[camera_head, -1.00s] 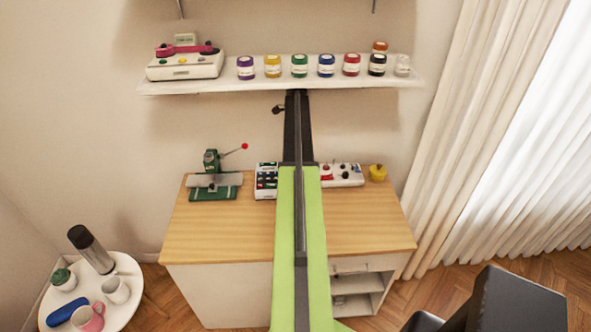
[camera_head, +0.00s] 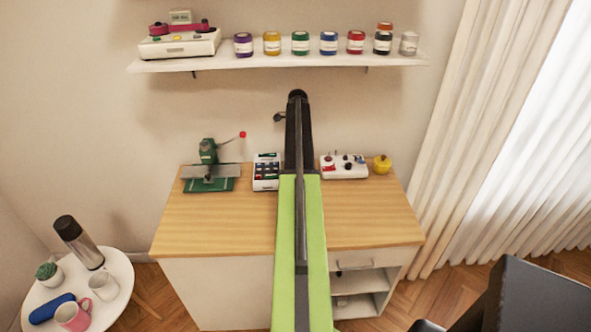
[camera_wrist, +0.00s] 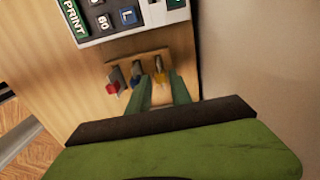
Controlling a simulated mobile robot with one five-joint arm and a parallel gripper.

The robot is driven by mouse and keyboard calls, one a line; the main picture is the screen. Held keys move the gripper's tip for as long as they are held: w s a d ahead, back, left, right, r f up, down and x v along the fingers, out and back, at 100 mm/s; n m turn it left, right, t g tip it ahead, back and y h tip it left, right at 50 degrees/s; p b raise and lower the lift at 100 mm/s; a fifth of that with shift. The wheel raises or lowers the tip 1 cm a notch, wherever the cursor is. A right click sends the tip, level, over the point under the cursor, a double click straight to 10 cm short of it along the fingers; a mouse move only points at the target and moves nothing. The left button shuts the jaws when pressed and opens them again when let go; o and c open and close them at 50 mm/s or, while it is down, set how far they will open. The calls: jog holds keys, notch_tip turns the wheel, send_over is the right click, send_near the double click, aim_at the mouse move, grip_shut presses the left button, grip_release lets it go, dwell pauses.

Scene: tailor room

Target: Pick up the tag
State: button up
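My gripper (camera_wrist: 158,80) shows in the wrist view with its two green fingers apart and nothing clearly held between them. Just beyond the fingertips is a small wooden strip (camera_wrist: 148,57) with red (camera_wrist: 112,87), blue and yellow (camera_wrist: 159,76) pieces on it. The yellow piece shows between the fingers. I cannot tell whether any of these pieces is the tag, and no tag is clear elsewhere. In the head view my arm reaches over the desk (camera_head: 210,225) to the wall side and hides the gripper.
A white keypad device (camera_wrist: 125,22) marked PRINT stands close by in the wrist view. In the head view, a green press (camera_head: 209,170), a keyed box (camera_head: 266,172), a white box with knobs (camera_head: 344,167) and a yellow item (camera_head: 382,164) line the desk's back. A shelf (camera_head: 290,61) hangs above.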

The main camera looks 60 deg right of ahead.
notch_tip(320, 180, down, 3)
jog(key=shift+f+b, duration=0.1)
jog(key=shift+b, duration=0.75)
jog(key=shift+r, duration=0.2)
jog(key=shift+c, duration=0.4)
grip_shut()
jog(key=shift+r, duration=0.1)
